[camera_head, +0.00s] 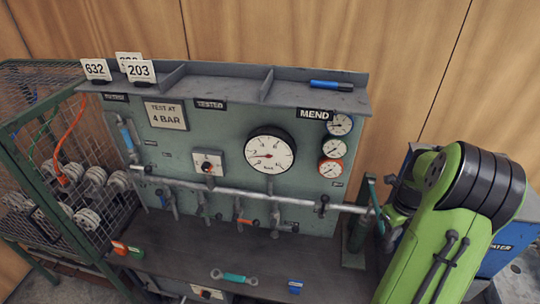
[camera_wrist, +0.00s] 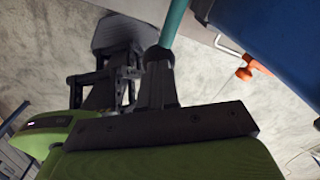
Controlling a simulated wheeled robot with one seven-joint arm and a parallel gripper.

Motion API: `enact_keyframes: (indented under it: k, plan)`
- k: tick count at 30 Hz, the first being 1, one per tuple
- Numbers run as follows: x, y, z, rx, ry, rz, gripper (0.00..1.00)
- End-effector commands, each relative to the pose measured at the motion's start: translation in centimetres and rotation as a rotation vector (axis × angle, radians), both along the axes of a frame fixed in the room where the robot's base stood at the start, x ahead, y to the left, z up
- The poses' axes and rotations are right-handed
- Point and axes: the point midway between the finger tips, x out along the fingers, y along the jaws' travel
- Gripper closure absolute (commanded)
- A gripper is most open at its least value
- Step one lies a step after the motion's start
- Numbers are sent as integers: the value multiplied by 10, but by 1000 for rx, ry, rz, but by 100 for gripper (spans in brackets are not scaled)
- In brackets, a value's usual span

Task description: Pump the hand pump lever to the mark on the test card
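The test card (camera_head: 166,116) reads "TEST AT 4 BAR" on the upper left of the green panel. The large round gauge (camera_head: 270,153) is right of the panel's middle; its needle points left, and its numbers are too small to read surely. In the wrist view, a teal rod (camera_wrist: 173,24), seemingly the pump lever, slants down from the top edge to a dark end among the black fingers of my gripper (camera_wrist: 130,82). I cannot tell whether the fingers are closed on it. In the head view my green arm covers the lower right, and my gripper is hidden.
A pipe (camera_head: 250,193) with several valves crosses the panel. Three small gauges (camera_head: 334,148) are at its right. A wrench (camera_head: 234,277) lies on the bench. A blue container (camera_head: 514,243) stands behind my arm. A wire cage (camera_head: 65,150) is at left.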

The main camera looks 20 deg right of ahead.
Motion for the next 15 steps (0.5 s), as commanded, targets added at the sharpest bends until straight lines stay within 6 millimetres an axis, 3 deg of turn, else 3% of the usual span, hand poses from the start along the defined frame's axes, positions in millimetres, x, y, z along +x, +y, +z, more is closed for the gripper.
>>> enact_keyframes:
  k: [15]
  plan:
    - [1, 0, -34, 0, -2, 2, 100]
